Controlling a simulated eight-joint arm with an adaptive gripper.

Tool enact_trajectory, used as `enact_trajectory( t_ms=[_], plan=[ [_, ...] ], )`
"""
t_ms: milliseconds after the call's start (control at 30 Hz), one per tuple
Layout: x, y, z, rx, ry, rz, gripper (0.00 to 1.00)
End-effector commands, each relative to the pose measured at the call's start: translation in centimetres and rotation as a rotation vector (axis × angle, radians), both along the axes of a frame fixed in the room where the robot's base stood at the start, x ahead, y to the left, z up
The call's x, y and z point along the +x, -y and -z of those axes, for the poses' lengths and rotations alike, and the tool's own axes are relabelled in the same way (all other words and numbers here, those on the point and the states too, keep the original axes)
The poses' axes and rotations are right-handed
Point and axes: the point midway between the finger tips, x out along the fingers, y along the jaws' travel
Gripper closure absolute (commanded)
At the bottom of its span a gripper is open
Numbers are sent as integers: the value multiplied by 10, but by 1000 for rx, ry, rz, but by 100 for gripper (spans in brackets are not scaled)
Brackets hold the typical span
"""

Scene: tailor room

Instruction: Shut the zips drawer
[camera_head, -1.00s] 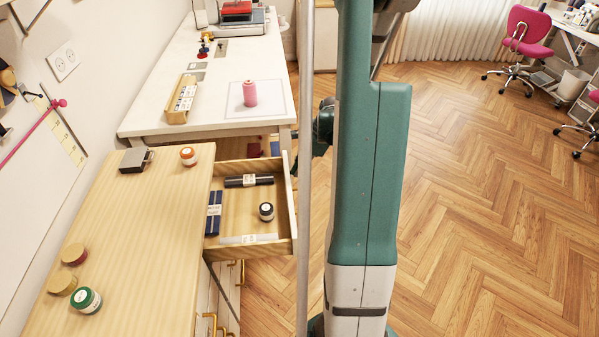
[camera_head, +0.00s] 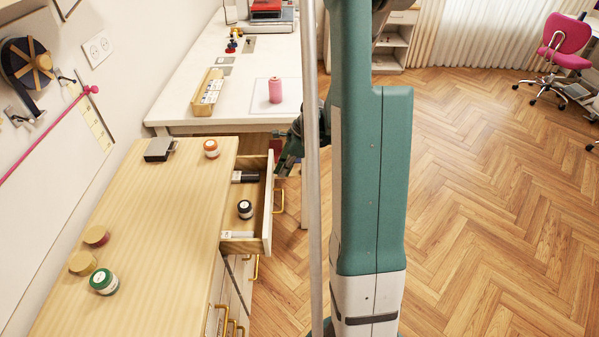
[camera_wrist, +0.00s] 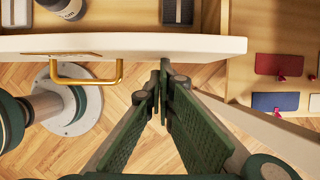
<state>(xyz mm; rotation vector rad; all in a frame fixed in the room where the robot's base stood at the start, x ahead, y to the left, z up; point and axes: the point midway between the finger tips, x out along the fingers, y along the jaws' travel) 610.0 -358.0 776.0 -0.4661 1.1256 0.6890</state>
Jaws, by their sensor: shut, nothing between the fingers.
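The open drawer (camera_head: 267,206) sticks out partway from the wooden-topped cabinet in the head view. It holds a dark jar (camera_head: 245,209), a black packet (camera_head: 246,176) and a pale labelled packet (camera_head: 237,235). I cannot read its name. In the wrist view its pale front (camera_wrist: 125,44) crosses the top, with a brass handle (camera_wrist: 88,80) at left. My gripper (camera_wrist: 162,78) is shut and empty, its fingertips just below the front, right of the handle; I cannot tell if they touch it. In the head view my gripper (camera_head: 284,160) is by the drawer's far front corner, partly hidden.
The cabinet top (camera_head: 165,205) carries several small jars and a dark box (camera_head: 159,149). A white table (camera_head: 245,105) stands behind it. At right in the wrist view, red (camera_wrist: 278,64) and blue (camera_wrist: 275,101) packets lie on a wooden surface.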

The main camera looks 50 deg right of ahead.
Motion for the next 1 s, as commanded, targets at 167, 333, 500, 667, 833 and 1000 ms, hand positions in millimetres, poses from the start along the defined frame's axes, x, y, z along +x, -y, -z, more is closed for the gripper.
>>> enact_trajectory(
  t_ms=[167, 333, 500, 667, 833, 1000],
  plan=[
    [31, -31, 0, -1, 1, -5, 100],
    [59, -59, 0, -1, 1, -4, 100],
    [82, -83, 0, 0, 0, -3, 100],
    [98, -98, 0, -1, 1, -2, 100],
    [106, -106, 0, 0, 1, -1, 100],
    [109, -109, 0, 2, 3, -2, 100]
  ],
)
